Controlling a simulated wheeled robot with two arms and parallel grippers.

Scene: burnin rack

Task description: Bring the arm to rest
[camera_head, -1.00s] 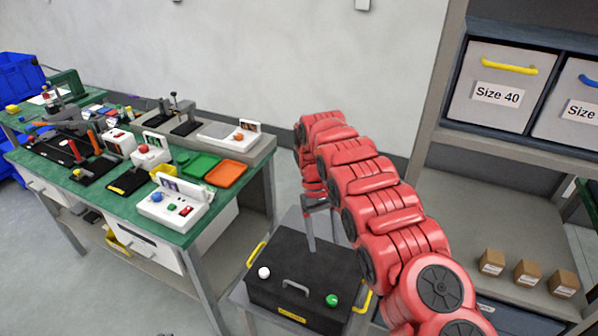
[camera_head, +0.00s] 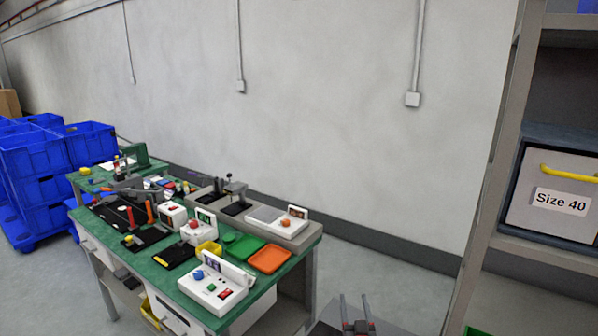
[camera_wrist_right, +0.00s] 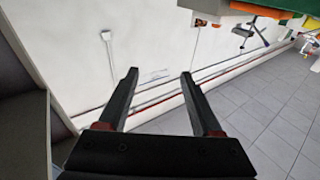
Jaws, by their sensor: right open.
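My right gripper (camera_head: 355,308) shows at the bottom edge of the head view, its two fingers pointing up and apart. In the right wrist view the same gripper (camera_wrist_right: 160,85) is open and empty, with wall and floor beyond it. The rest of the right arm is out of the head view. My left gripper is in neither view.
A green workbench (camera_head: 160,268) with several devices and trays stands left of the right gripper. Blue crates (camera_head: 35,160) are stacked at the far left. A shelf rack (camera_head: 505,170) with a box labelled Size 40 (camera_head: 550,195) stands at the right.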

